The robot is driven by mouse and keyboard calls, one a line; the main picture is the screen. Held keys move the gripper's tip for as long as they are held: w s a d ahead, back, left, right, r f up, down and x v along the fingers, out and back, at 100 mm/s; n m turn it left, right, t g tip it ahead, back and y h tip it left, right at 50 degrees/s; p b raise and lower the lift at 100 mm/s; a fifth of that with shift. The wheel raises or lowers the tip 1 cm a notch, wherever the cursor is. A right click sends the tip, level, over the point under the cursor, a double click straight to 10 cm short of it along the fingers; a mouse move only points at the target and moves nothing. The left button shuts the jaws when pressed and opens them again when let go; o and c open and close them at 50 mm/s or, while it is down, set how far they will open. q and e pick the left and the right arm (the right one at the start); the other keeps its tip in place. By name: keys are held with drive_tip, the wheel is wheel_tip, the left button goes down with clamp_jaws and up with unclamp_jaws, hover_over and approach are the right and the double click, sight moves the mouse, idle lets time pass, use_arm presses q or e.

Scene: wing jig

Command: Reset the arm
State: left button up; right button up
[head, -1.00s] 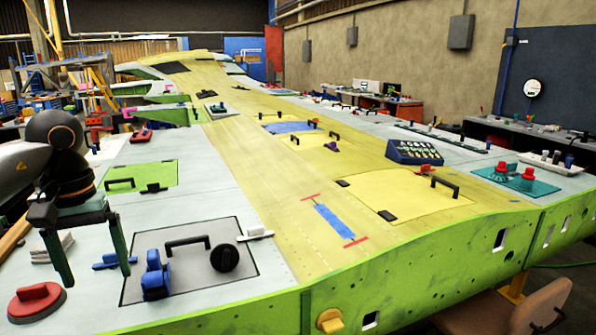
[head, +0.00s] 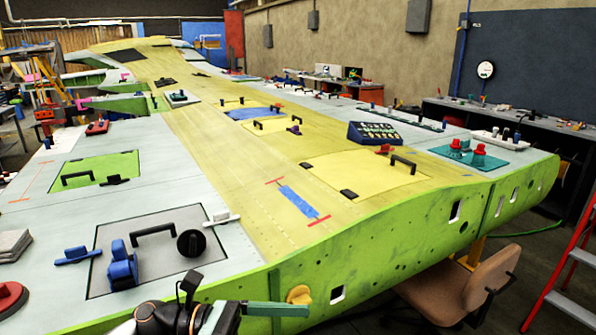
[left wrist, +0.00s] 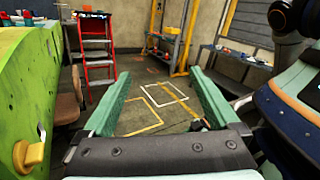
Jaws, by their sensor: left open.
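My left gripper (head: 275,310) is low in the head view, in front of the wing's green front edge and just left of the yellow knob (head: 299,295). One green finger shows there, pointing right. In the left wrist view both green fingers of the left gripper (left wrist: 163,84) are spread wide, with only floor between them. It holds nothing. My right gripper is in neither view.
The wing jig (head: 350,255) fills the head view, with handles, knobs and panels on top. A brown chair (head: 458,285) and a red stepladder (head: 575,275) stand at the right. Taped floor (left wrist: 160,105) lies clear beyond the fingers.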

use_arm(q)
drive_tip(key=w+a+f+n+t+y, duration=0.2)
drive_tip(key=f+n+t, duration=0.45)
drive_tip(key=n, duration=0.75)
drive_tip(key=w+a+f+n+t+y, duration=0.2)
drive_tip(key=a+f+n+t+y, duration=0.1)
drive_tip(key=n+t, duration=0.9)
drive_tip(key=s+a+f+n+g+y, duration=0.2)
drive_tip(key=s+a+f+n+y, duration=0.15)
drive_tip(key=f+n, duration=0.4)
drive_tip(key=s+a+f+n+g+y, duration=0.25)
drive_tip(key=f+n+y, duration=0.25)
drive_tip(key=f+n, duration=0.3)
drive_tip(key=s+a+f+n+g+y, duration=0.2)
drive_tip(key=s+a+f+n+g, duration=0.2)
drive_tip(key=s+f+n, duration=0.4)
drive_tip(key=s+f, duration=0.2)
drive_tip(key=s, duration=0.1)
drive_tip(key=shift+s+a+f+y, duration=0.15)
drive_tip(key=shift+s+y, duration=0.05)
drive_tip(key=shift+y, duration=0.15)
